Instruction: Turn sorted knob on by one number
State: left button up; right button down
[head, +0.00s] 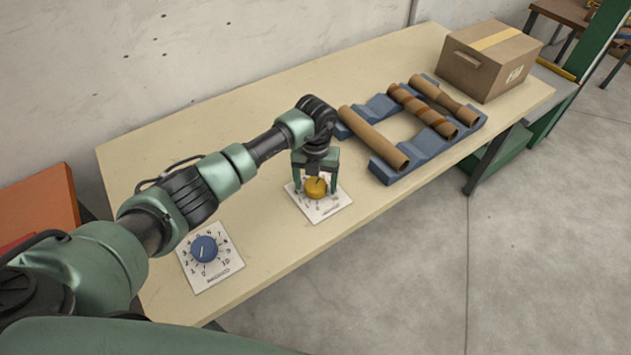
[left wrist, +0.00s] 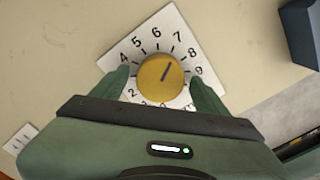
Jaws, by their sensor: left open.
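A yellow knob (head: 316,188) sits on a white dial plate (head: 330,209) on the table; its printed label is too small to read. In the left wrist view the yellow knob (left wrist: 161,77) has a dark pointer line aimed up and slightly right, roughly at the 7. My left gripper (head: 316,186) is over this knob, pointing down. Its open fingers stand on either side of the knob, with gaps visible in the wrist view (left wrist: 160,88). A blue knob (head: 204,249) sits on a second white numbered plate (head: 218,276), nearer me and left; its label is also unreadable. My right gripper is out of view.
Blue cradles (head: 389,177) holding brown tubes (head: 375,138) stand right of the yellow knob. A cardboard box (head: 488,62) sits at the table's far right end. The tabletop (head: 270,258) between the two dials is clear.

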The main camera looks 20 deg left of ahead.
pick_arm(q)
jog(key=c, duration=1.4)
jog(key=shift+w+f+m+b, duration=0.1)
jog(key=shift+m+b, duration=0.9)
jog(key=shift+m, duration=0.2)
jog(key=shift+m+b, duration=1.15)
jog(key=shift+m, duration=0.55)
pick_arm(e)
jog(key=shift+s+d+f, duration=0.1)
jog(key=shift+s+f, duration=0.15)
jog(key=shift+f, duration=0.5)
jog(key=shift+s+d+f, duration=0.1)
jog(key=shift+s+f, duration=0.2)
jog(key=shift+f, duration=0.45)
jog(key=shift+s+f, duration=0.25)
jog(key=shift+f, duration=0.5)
pick_arm(q)
jog(key=o, duration=1.4)
jog(key=shift+r, duration=0.25)
